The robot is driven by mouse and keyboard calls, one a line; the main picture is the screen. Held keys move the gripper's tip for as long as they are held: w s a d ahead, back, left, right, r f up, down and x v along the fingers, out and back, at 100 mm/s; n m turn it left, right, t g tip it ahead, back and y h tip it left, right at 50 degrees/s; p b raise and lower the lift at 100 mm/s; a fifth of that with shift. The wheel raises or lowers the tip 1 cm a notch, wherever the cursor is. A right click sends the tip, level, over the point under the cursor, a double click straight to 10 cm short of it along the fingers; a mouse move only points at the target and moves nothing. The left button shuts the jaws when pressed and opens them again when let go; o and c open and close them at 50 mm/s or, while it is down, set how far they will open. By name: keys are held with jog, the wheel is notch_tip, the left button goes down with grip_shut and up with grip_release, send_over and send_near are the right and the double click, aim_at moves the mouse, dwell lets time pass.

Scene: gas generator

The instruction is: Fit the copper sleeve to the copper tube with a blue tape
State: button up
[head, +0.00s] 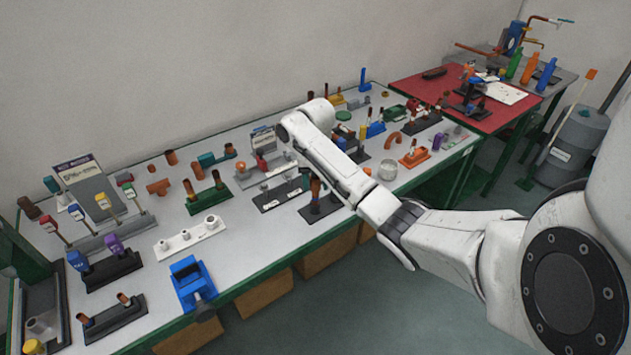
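My white arm reaches in from the right over the middle of the bench. My gripper (306,180) appears only as a small dark shape below the arm's far end, largely hidden by the arm, and its opening cannot be made out. Just beside it, a copper tube (316,189) stands upright in a black holder (321,209). Any blue tape on it is too small to tell. Short copper pieces that look like sleeves, one (171,157) among them, stand at the back left. I cannot tell which is the task's sleeve.
The grey bench (237,245) is crowded with fittings, racks and holders. A blue vise (190,282) is at the front edge. A white fitting rack (190,236) lies behind it. A red-topped table (440,92) adjoins at the right, with a grey barrel (580,140) beyond.

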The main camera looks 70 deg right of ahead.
jog(key=o, duration=0.3)
jog(key=shift+o, duration=0.2)
notch_tip(320, 180, up, 11)
jog(key=p, duration=0.3)
jog(key=shift+f, duration=0.1)
dwell(0.5)
